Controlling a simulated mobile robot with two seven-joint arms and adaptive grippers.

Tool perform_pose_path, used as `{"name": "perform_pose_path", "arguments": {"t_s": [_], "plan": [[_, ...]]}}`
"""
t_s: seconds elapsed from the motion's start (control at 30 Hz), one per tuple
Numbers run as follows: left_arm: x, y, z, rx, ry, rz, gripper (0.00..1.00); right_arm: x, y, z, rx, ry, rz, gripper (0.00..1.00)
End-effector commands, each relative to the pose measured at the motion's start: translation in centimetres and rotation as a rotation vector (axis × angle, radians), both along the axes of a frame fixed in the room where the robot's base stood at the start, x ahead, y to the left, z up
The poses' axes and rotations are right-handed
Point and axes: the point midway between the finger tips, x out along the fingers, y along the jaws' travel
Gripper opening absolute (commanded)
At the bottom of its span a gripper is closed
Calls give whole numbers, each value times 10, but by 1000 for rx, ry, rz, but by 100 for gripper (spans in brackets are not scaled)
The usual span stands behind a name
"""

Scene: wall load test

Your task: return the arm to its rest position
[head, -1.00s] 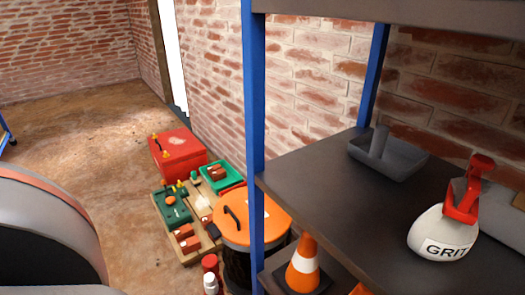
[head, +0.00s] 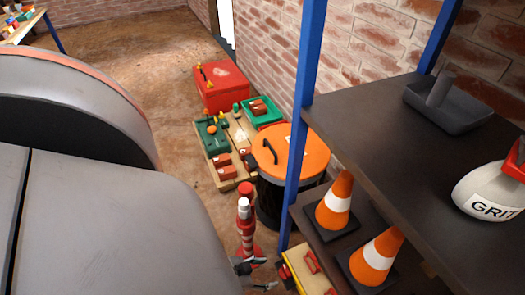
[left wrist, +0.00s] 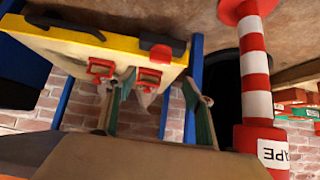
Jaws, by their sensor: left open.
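My left gripper (head: 262,274) is low in the head view, beside the foot of the shelf rack, with my large grey arm links filling the left side. In the left wrist view its two fingers (left wrist: 158,98) are spread, with nothing seen held between them. A yellow toolbox (left wrist: 125,45) with red latches lies beyond the fingers there; it also shows at the bottom of the head view (head: 303,268), just right of the gripper. I cannot tell whether they touch. My right gripper is not in view.
A red-and-white striped post (head: 246,225) stands close to the gripper; it also shows in the left wrist view (left wrist: 256,85). The blue shelf upright (head: 303,130), orange-lidded bin (head: 310,155) and traffic cones (head: 335,202) are near. Open floor (head: 130,45) lies at the back left.

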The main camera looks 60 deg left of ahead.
Motion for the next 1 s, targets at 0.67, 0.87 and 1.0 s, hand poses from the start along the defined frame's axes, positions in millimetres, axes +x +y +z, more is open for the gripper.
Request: {"name": "perform_pose_path", "arguments": {"t_s": [0.67, 0.87, 1.0], "plan": [[-9, 1, 10, 1, 0, -1, 53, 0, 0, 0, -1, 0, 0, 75], [-8, 3, 14, 4, -4, -1, 53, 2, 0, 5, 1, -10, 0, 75], [1, 20, 52, 30, -35, -16, 53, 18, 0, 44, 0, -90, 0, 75]]}}
